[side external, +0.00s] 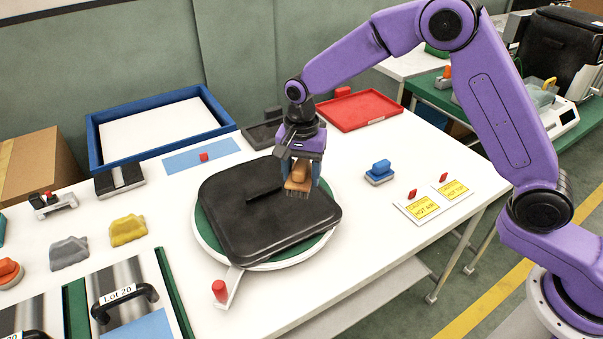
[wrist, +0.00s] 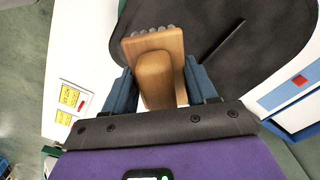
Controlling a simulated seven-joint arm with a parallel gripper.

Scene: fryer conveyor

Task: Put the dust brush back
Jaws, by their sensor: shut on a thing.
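The dust brush (side external: 299,178) has a wooden handle and short dark bristles that point down in the side view. My gripper (side external: 300,172) is shut on its handle and holds it over the right part of a black case-like object (side external: 240,225). I cannot tell whether the bristles touch the black surface. In the wrist view the brush (wrist: 158,65) sits between the two blue fingers of my gripper (wrist: 162,85), with its bristle edge at the far side. The brush's place is not clear from these frames.
The black object lies on a round green turntable with a white rim (side external: 210,240) and red-knobbed lever (side external: 220,292). A red tray (side external: 360,110) and blue-rimmed tray (side external: 95,140) stand behind.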

